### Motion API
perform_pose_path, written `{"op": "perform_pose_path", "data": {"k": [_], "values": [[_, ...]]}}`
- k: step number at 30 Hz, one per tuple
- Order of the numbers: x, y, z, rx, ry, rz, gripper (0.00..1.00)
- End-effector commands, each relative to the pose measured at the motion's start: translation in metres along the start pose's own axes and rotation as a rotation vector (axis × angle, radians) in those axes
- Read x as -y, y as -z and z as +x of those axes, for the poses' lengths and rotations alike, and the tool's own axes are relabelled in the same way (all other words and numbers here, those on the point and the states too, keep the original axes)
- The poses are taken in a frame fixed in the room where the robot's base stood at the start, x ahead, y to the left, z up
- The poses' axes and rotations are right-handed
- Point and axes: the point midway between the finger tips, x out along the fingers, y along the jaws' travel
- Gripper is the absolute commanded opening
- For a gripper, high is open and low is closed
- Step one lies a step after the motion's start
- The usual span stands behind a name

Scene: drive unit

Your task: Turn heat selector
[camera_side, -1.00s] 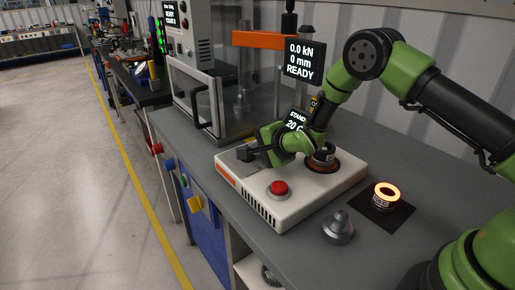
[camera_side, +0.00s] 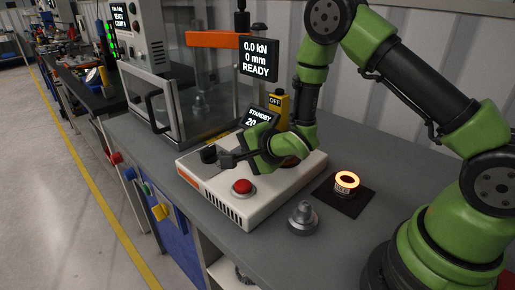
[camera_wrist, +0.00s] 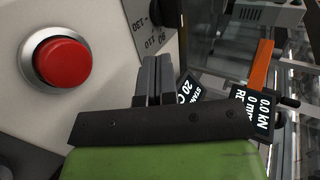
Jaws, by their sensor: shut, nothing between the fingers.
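The heat selector is a black knob (camera_side: 208,153) on the far left corner of a white heater unit (camera_side: 215,190). My gripper (camera_side: 230,159) is shut and empty, low over the unit, with its fingertips just right of the knob. I cannot tell whether they touch it. In the wrist view the shut fingers (camera_wrist: 155,80) point at a grey scale plate (camera_wrist: 152,25) marked 90, 110 and 130. The knob does not show clearly there. A display (camera_side: 258,118) reads STANDBY and 20, partly hidden by my wrist.
A red button (camera_side: 243,187) sits on the unit near my gripper; it also shows in the wrist view (camera_wrist: 62,64). A glowing ring part (camera_side: 346,181) on a dark pad and a grey metal part (camera_side: 303,217) stand right of the unit. A glass-fronted press (camera_side: 185,90) stands behind.

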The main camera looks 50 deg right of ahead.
Motion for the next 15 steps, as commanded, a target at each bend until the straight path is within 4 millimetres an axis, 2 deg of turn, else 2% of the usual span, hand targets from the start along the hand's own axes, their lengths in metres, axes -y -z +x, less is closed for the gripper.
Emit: {"op": "perform_pose_path", "data": {"k": [3, 9, 12, 15], "values": [[0.000, 0.000, -0.022, -0.002, -0.001, 0.001, 0.00], [0.000, 0.001, -0.047, -0.002, 0.000, 0.001, 0.00], [0.000, 0.000, -0.053, -0.002, 0.003, 0.001, 0.00], [-0.001, -0.003, -0.049, 0.002, 0.038, 0.000, 0.00]]}}
